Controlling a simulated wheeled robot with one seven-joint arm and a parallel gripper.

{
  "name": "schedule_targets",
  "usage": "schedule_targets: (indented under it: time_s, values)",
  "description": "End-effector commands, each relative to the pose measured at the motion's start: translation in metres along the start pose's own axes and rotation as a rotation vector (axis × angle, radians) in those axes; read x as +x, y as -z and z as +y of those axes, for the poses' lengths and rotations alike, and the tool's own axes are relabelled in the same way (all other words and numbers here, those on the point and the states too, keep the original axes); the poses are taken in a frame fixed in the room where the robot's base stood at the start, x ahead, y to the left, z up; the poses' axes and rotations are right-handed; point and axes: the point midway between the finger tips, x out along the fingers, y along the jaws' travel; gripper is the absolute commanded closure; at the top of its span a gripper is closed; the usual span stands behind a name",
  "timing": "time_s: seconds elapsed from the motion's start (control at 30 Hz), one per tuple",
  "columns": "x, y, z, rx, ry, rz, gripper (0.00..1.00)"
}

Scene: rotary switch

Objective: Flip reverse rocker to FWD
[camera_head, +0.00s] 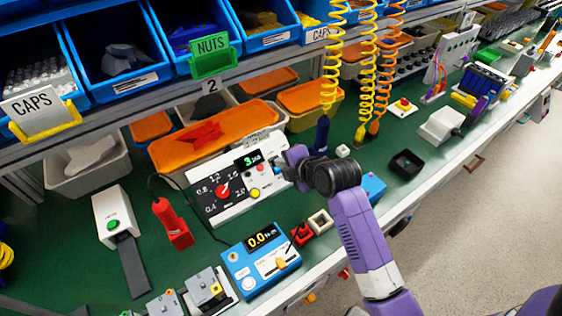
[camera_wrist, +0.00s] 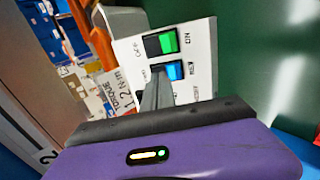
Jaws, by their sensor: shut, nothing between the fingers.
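The blue reverse rocker (camera_wrist: 175,70) sits on a white panel in the wrist view, with a REV label on its right side. The label on its left is small and partly hidden. My gripper (camera_wrist: 157,76) is shut and empty, its fingertips at the rocker's left part; I cannot tell whether they touch it. In the head view my gripper (camera_head: 281,172) is at the right end of the white control box (camera_head: 228,208), and my wrist hides the rocker there.
A green ON rocker (camera_wrist: 160,43) sits above the blue one. The box front has a red dial (camera_head: 222,191) and a display (camera_head: 248,160). Coiled hoses (camera_head: 366,75) hang behind my wrist.

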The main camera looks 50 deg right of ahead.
Motion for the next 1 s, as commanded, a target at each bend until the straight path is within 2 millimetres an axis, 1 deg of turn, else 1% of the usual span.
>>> schedule_targets:
  time_s: [0.13, 0.47, 0.7, 0.73, 0.77, 0.8, 1.0]
  values:
    - [0.006, 0.0, 0.0, -0.001, 0.001, 0.0, 1.0]
    - [0.006, 0.0, 0.001, -0.001, 0.002, 0.0, 1.0]
    - [0.011, 0.001, 0.008, -0.001, 0.081, 0.001, 1.0]
    - [0.012, 0.001, 0.008, 0.0, 0.094, 0.001, 1.0]
    - [0.014, 0.0, 0.002, 0.0, 0.091, 0.001, 1.0]
    - [0.015, 0.0, 0.001, 0.0, 0.09, 0.001, 1.0]
    - [0.015, 0.001, 0.002, -0.001, 0.09, 0.001, 1.0]
